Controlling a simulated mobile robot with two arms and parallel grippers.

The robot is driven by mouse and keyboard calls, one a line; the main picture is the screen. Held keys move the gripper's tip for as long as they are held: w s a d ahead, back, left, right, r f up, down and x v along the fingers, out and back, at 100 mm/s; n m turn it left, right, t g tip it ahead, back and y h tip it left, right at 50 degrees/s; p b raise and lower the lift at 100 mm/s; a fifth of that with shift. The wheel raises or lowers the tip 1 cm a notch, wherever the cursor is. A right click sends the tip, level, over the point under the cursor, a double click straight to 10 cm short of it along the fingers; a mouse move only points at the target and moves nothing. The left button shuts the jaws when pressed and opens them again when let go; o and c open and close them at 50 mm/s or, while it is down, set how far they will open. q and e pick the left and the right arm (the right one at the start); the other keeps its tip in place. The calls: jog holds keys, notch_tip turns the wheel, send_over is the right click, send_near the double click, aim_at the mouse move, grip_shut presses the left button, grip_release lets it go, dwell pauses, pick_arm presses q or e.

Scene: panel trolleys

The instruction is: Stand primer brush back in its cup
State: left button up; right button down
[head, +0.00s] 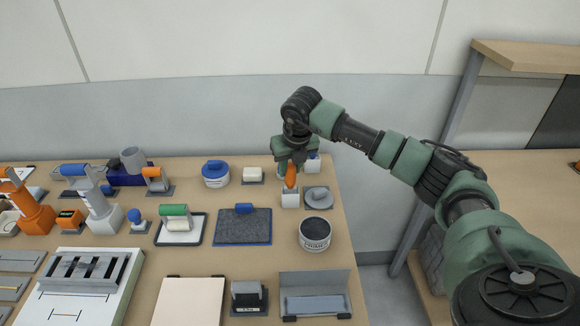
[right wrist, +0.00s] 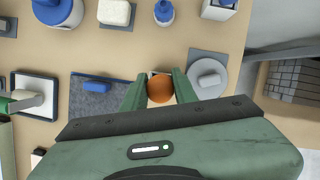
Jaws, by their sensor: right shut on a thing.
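The primer brush shows as an upright orange handle (head: 291,176). It also shows end-on as a round orange tip in the right wrist view (right wrist: 160,88). My right gripper (head: 290,168) points down and is shut on the handle, with a green finger on each side. A small white cup (head: 290,200) stands directly below on the table. The handle meets the cup's top edge in the head view, and its lower end is hidden, so I cannot tell how deep it sits. My left gripper is not in view.
A grey round lid on a square plate (head: 318,198) lies close right of the cup. An open tin (head: 315,234) stands in front, near the table's right edge. A dark pad with a blue handle (head: 243,225) lies front-left. A white-and-blue block (head: 313,162) stands behind.

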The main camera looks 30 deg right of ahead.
jog(key=shift+f+b, duration=0.6)
jog(key=shift+f, duration=0.3)
jog(key=c, duration=1)
grip_release()
jog(key=shift+c, duration=0.2)
jog(key=b+v, duration=0.1)
jog(key=v, duration=0.7)
jog(key=shift+w+b, duration=0.1)
jog(key=shift+b, duration=0.25)
